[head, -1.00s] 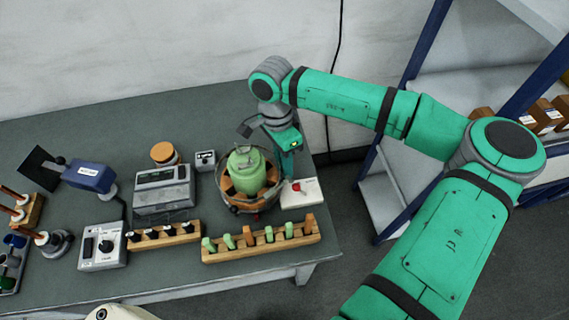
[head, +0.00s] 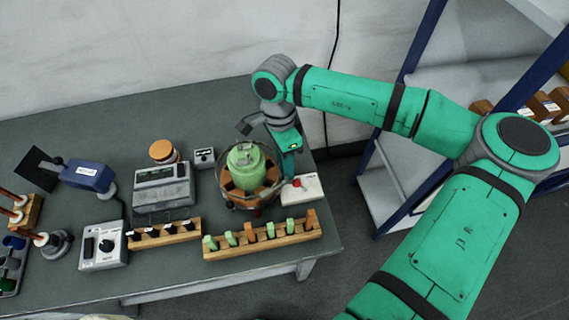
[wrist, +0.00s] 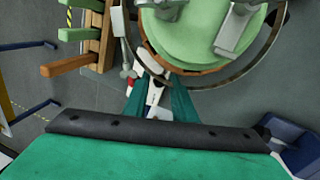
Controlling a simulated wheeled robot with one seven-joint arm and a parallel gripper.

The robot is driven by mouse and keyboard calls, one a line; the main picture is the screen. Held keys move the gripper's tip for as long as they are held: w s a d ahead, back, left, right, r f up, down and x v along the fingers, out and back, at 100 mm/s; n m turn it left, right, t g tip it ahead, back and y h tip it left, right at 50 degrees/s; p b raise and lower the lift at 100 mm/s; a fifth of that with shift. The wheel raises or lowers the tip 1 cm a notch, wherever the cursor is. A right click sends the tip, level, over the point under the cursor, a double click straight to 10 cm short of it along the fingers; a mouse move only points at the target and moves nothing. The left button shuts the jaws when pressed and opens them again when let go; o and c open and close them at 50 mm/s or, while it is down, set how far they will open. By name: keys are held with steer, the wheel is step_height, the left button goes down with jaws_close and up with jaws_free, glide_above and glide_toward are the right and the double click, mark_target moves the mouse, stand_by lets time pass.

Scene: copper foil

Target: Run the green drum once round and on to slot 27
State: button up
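The green drum (head: 245,166) sits upright in a round ring stand with orange-brown blocks, near the right end of the bench. Its pale green top, with grey fittings, shows at the top of the wrist view (wrist: 190,38). My gripper (head: 290,172) points down just right of the drum, between it and a white box. In the wrist view my gripper's teal fingers (wrist: 158,98) stand apart, with a white part visible between them. Whether they touch the ring is unclear. No slot number, 27 included, is readable.
The white box (head: 308,189) has a red button. A wooden rack (head: 262,244) with green and orange pegs stands in front of the drum. Grey instruments (head: 162,187) and a smaller rack (head: 163,236) stand left. A blue-framed shelf (head: 402,90) is at right.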

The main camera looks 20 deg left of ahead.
step_height(320, 180, up, 11)
steer(key=w+a, duration=0.1)
steer(key=shift+w+a+f, duration=0.15)
steer(key=shift+w, duration=0.1)
stand_by(0.3)
